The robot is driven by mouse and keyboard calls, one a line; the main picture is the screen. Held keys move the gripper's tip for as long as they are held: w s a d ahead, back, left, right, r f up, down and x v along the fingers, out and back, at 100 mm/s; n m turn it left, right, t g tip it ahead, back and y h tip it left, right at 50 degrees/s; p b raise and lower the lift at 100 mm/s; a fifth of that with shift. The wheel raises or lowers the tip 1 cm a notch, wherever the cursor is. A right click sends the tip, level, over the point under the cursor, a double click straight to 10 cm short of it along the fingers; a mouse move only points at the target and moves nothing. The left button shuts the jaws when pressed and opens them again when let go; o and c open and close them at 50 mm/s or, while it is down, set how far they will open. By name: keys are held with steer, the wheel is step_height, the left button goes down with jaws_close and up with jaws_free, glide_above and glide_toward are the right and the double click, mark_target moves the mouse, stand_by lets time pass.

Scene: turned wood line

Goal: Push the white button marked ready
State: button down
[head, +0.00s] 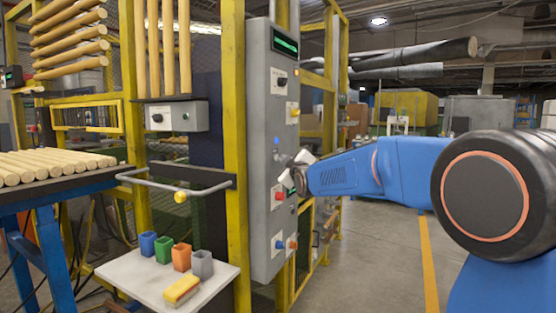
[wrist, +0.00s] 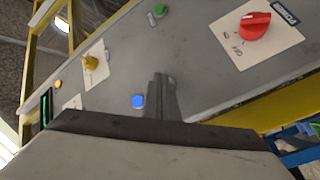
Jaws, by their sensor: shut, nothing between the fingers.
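My gripper (head: 300,170) is close to the front of a tall grey control panel (head: 262,180) in the head view. In the wrist view its fingers (wrist: 163,82) are shut and empty, just right of a blue button (wrist: 138,101); I cannot tell whether they touch the panel face. The panel also carries a green button (wrist: 160,10), a yellow knob (wrist: 90,62) and a red knob (wrist: 254,26).
A side box (head: 178,118) with a black knob hangs on the yellow frame at left. A white shelf (head: 215,275) below holds small coloured cups and a yellow block. A rail (head: 175,184) juts out above it. The floor (head: 385,270) at right is clear.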

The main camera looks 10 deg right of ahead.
steer(key=shift+s+d, duration=0.5)
steer(key=shift+d, duration=0.15)
steer(key=shift+s+d, duration=0.75)
steer(key=shift+d, duration=0.25)
steer(key=shift+s+d, duration=0.7)
steer(key=shift+d, duration=0.3)
steer(key=shift+s, duration=0.1)
steer(key=s+d+f+m+g+h, duration=0.1)
steer(key=s+d+f+m+g, duration=0.1)
steer(key=s+f, duration=0.8)
steer(key=s+d+f+m+g, duration=0.2)
steer(key=s+f+m+g, duration=0.3)
steer(key=s, duration=2.1)
steer(key=s+d+f+m+g+h, duration=0.1)
steer(key=s+f+m+g, duration=0.3)
steer(key=s+f, duration=1.1)
steer(key=s+d+g, duration=0.1)
steer(key=s+g, duration=0.1)
steer(key=s, duration=0.1)
steer(key=shift+f+g+h, duration=0.3)
steer(key=shift+f+g, duration=0.1)
